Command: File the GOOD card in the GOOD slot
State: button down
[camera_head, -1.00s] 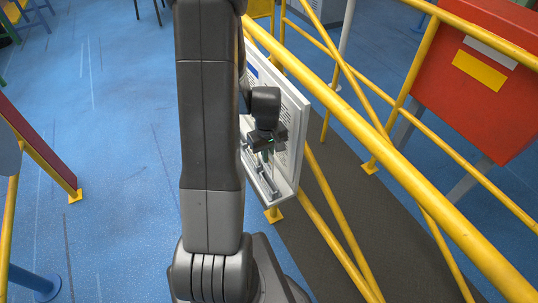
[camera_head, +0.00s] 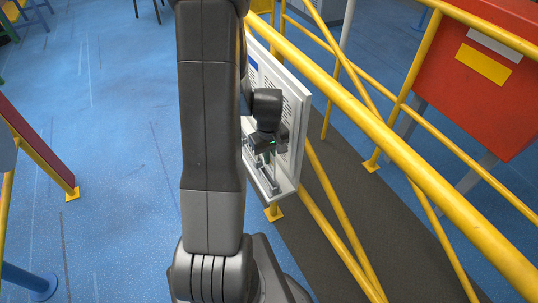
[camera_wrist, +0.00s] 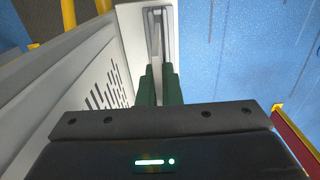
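My gripper (camera_head: 266,152) is in front of a white board (camera_head: 295,112) with dark printed lines, close above the board's bottom ledge (camera_head: 285,190). In the wrist view my gripper's two dark green fingers (camera_wrist: 159,82) are close together and point at a grey slotted piece (camera_wrist: 155,30) on the white ledge (camera_wrist: 133,28). I cannot tell whether a thin card is between the fingers. I cannot make out a card or any GOOD lettering. My own arm hides the board's left part in the head view.
Yellow rails (camera_head: 385,160) run beside and in front of the board. A red box (camera_head: 475,80) with a yellow label stands at the right. A dark walkway (camera_head: 330,215) lies below the rails. Blue floor (camera_head: 110,130) is open at the left.

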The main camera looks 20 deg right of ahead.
aim_at(269, 168)
jog(key=shift+f, duration=0.55)
jog(key=shift+f+b, duration=0.1)
jog(key=shift+b, duration=0.25)
jog(key=shift+f+b, duration=2.4)
jog(key=shift+f, duration=0.4)
jog(key=shift+r, duration=0.1)
jog(key=c, duration=1.5)
grip_release()
jog(key=shift+c, duration=0.2)
jog(key=shift+r, duration=0.1)
